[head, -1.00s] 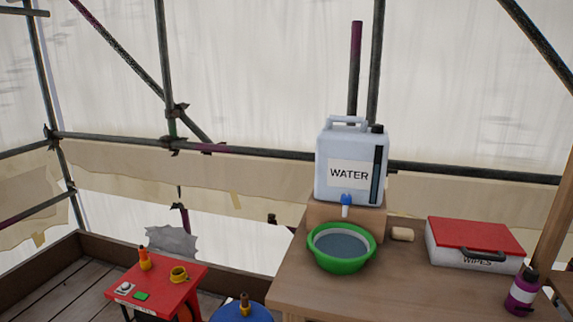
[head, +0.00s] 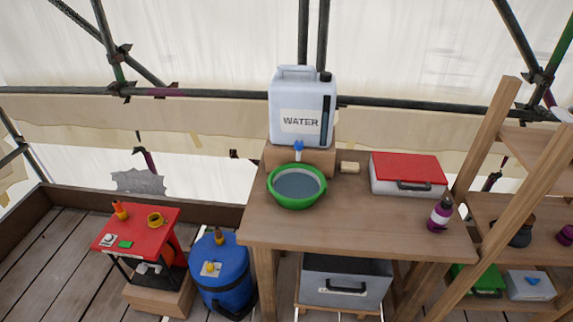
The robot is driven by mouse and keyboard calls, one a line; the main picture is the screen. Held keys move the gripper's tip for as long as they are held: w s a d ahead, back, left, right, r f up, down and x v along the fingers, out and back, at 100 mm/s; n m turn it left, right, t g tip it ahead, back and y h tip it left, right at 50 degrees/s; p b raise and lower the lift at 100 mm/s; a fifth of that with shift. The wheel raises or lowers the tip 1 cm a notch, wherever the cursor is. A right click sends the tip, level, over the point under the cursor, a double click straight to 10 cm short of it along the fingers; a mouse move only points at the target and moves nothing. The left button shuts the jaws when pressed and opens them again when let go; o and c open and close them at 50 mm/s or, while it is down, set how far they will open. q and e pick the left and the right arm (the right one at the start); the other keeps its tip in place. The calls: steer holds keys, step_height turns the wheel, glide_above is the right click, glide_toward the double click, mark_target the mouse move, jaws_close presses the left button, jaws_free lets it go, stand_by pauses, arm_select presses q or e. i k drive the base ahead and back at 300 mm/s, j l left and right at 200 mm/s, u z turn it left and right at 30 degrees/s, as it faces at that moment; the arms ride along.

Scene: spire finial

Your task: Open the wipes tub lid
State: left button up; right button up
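The wipes tub (head: 386,188) is a white box on the right part of the wooden table, near its back edge. Its red lid (head: 408,166) lies flat on top and looks shut. A dark handle (head: 414,185) shows at the front of the tub. Neither of my grippers shows in the head view.
The wooden table (head: 345,222) also holds a water container (head: 288,104), a green basin (head: 297,203), a small beige block (head: 349,167) and a purple bottle (head: 440,215). A wooden shelf (head: 489,140) stands close at the right. The table's front middle is clear.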

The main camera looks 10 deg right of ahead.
mark_target(399, 167)
steer(key=z, duration=1.25)
